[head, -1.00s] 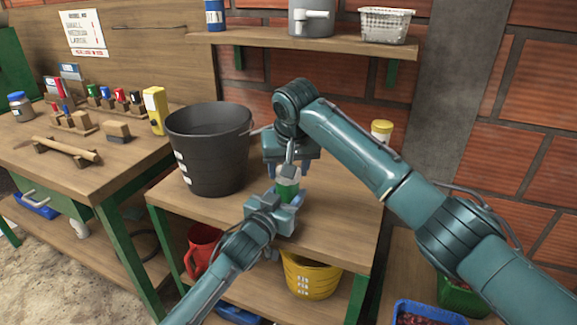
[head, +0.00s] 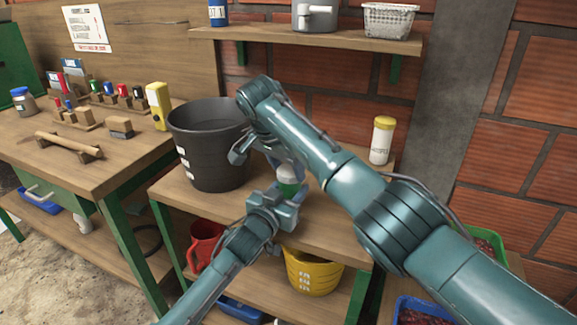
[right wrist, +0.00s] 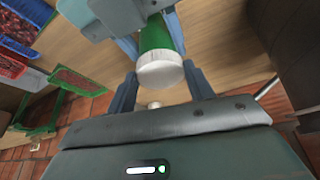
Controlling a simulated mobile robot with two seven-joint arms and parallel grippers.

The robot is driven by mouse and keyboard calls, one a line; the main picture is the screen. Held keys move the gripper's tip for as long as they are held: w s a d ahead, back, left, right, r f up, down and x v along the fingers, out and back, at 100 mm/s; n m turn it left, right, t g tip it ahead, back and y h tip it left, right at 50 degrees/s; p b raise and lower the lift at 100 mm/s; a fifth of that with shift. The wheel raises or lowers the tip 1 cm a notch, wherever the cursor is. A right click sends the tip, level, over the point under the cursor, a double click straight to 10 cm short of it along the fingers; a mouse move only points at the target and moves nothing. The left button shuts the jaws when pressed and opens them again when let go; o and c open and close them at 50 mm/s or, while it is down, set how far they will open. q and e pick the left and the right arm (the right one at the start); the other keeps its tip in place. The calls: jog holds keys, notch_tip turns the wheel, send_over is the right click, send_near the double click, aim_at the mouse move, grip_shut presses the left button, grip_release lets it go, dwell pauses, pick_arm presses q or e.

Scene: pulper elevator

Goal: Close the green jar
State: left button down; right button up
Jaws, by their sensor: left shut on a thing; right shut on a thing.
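The green jar (head: 288,189) is held upright above the lower bench in the head view. My left gripper (head: 284,196) is shut around its body from the front. A white lid (right wrist: 160,72) is on the jar's end in the right wrist view, where the green body (right wrist: 156,34) shows behind it. The lid looks in line with the jar and touching it; I cannot tell how tight it is. My right gripper (right wrist: 161,88) has its fingers shut on both sides of the lid. My right arm partly hides this in the head view.
A large dark bucket (head: 207,150) stands close left of my grippers. A white container with a yellow cap (head: 382,140) stands on the bench behind at right. A shelf (head: 330,42) hangs above. Bare bench top (head: 335,225) lies right of the jar.

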aim_at(287, 172)
pick_arm(q)
jog(key=shift+f, duration=0.1)
pick_arm(e)
jog(key=o, duration=0.9)
jog(key=shift+r, duration=2.3)
jog(key=o, duration=0.6)
jog(key=v, duration=1.2)
